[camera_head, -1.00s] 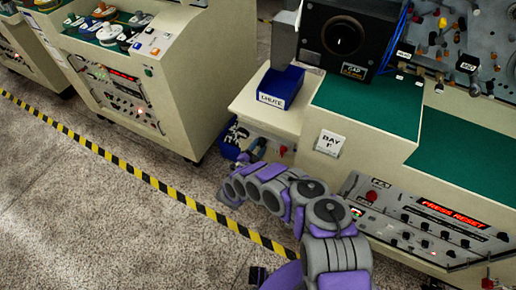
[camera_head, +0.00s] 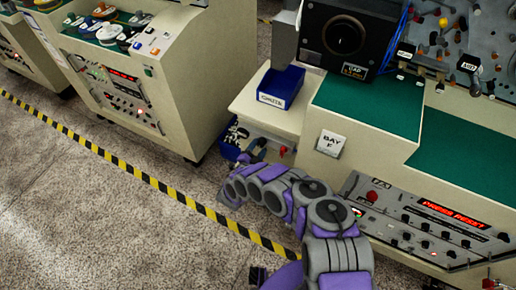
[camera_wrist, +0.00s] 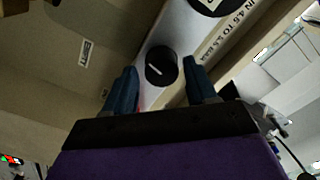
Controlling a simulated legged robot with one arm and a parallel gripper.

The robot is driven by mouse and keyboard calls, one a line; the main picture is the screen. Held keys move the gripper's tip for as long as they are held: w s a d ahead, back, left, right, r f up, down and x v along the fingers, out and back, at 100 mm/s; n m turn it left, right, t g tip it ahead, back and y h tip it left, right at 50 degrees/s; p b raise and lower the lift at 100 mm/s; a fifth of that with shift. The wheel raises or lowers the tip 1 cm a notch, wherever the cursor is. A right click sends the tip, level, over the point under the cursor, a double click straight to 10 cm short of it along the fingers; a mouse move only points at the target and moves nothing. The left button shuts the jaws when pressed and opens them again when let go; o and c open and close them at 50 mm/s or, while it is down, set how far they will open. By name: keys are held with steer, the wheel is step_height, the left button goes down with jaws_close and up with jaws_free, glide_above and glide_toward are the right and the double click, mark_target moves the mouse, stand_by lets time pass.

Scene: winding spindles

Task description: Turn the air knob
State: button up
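A round black knob (camera_wrist: 161,67) with a white pointer line sits on a light grey panel (camera_wrist: 180,25) in the wrist view. My gripper (camera_wrist: 163,75) is open, with its two blue fingers apart and the knob between and just beyond their tips. I cannot tell whether either finger touches it. In the head view my grey and purple arm reaches toward the low side of the bench; the gripper end is mostly hidden near the blue bin there. The knob cannot be made out in the head view.
A control panel (camera_head: 425,225) with a lit red "PRESS RESET" display is on the bench front at right. A blue box (camera_head: 281,87) stands on the bench ledge. Another cabinet (camera_head: 160,75) stands at left. Yellow-black tape (camera_head: 120,158) crosses the open floor.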

steer(key=shift+o, duration=0.8)
steer(key=shift+r, duration=0.1)
steer(key=v, duration=1.7)
steer(key=shift+p, duration=0.4)
